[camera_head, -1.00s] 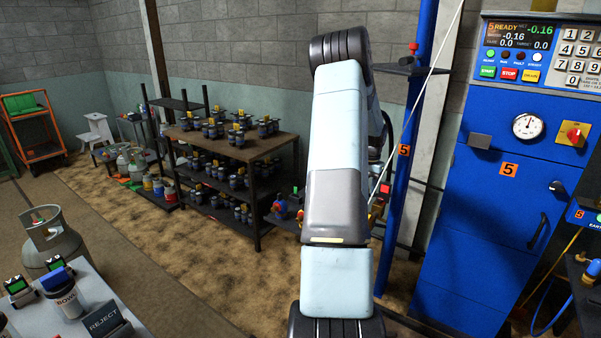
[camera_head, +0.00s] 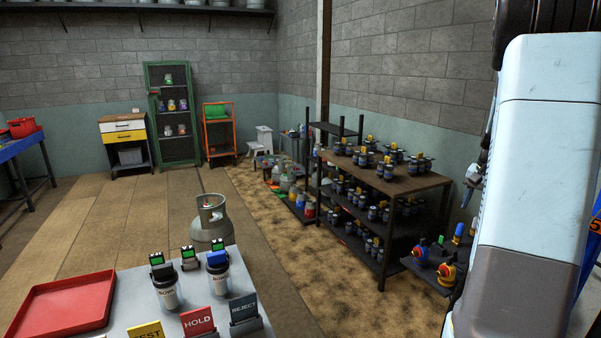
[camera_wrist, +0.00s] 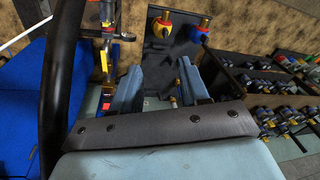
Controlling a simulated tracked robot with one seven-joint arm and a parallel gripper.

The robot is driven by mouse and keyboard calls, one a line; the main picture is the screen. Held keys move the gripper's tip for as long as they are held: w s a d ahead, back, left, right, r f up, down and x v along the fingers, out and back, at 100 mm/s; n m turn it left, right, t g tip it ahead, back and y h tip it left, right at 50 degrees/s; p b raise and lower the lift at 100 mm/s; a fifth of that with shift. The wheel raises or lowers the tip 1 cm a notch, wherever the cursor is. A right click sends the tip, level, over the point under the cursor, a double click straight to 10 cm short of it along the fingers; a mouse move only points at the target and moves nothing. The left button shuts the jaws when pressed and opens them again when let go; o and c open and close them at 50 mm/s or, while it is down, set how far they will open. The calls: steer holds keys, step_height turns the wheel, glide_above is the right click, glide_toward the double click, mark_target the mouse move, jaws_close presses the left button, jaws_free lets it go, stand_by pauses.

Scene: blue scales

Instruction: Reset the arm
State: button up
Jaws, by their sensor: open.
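My arm fills the right edge of the head view, pale blue and grey, with its upper part raised in front of the wall. My gripper (camera_wrist: 160,85) shows in the wrist view with its two blue-grey fingers apart and nothing between them. Beyond the fingers is a small dark shelf holding a red, yellow and blue fitting (camera_wrist: 162,25) and a blue and yellow fitting (camera_wrist: 202,30). The gripper itself is not visible in the head view.
A wooden-topped rack (camera_head: 385,178) with several dark, yellow-topped parts stands right of centre. A grey gas cylinder (camera_head: 211,222) stands behind a table with a red tray (camera_head: 62,304) and HOLD and REJECT signs. Open floor (camera_head: 110,215) lies at left. Blue equipment (camera_wrist: 22,110) is left of the gripper.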

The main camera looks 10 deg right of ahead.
steer(key=s+a+r+n+t, duration=0.1)
steer(key=s+a+r+n, duration=0.15)
steer(key=a, duration=0.45)
steer(key=s+a+r+n, duration=0.15)
steer(key=a+r, duration=0.25)
steer(key=a, duration=0.4)
steer(key=s+a+r+n+t, duration=0.1)
steer(key=s+a+r, duration=0.25)
steer(key=a, duration=0.35)
steer(key=s+a+n+t, duration=0.1)
steer(key=s+a+n, duration=0.4)
steer(key=s+a, duration=0.8)
steer(key=shift+s+r+t, duration=0.3)
steer(key=shift+s, duration=0.65)
steer(key=shift+s+a, duration=0.1)
